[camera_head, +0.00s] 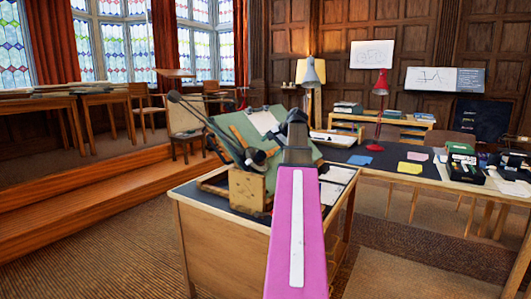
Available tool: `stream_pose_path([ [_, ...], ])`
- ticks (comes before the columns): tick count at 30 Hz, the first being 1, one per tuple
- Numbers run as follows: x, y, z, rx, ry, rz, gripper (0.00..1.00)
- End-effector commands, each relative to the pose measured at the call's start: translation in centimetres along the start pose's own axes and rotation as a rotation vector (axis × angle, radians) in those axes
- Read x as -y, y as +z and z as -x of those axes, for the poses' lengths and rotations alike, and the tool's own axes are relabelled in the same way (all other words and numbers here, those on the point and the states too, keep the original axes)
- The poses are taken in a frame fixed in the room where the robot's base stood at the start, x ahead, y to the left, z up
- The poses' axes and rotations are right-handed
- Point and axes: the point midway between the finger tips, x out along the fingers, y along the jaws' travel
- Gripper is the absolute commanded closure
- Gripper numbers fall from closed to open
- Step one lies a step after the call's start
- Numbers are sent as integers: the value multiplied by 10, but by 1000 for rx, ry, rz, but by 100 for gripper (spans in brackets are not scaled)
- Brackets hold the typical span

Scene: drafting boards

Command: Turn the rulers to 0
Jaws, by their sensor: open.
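A tilted green drafting board (300,158) stands on a wooden desk in the middle of the view. A dark jointed drafting arm (200,115) crosses its left side to a dark head (257,157). Brown strips that look like the rulers (240,136) meet near this head; their angle reading is too small to tell. My pink arm rises from the bottom, and its dark grey end with my gripper (296,122) is in front of the board's right part, just right of the head. My gripper is open; its fingers are mostly hidden, and I cannot tell if they touch anything.
The wooden desk (225,250) carries a wooden block (247,190) under the board. A long dark table (385,158) with a red lamp (378,90), papers and boxes is to the right. A raised wooden step (90,190) is at left. Carpet is clear at lower left.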

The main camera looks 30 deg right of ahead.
Motion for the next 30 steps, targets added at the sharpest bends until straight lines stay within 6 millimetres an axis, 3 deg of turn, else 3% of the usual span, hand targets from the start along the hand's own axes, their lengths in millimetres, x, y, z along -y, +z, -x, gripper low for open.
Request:
stream_pose_path([
  [3,1,0,17,-2,-1,0,24],
  [9,0,0,30,0,-1,-1,24],
  [30,0,0,30,0,0,0,24],
])
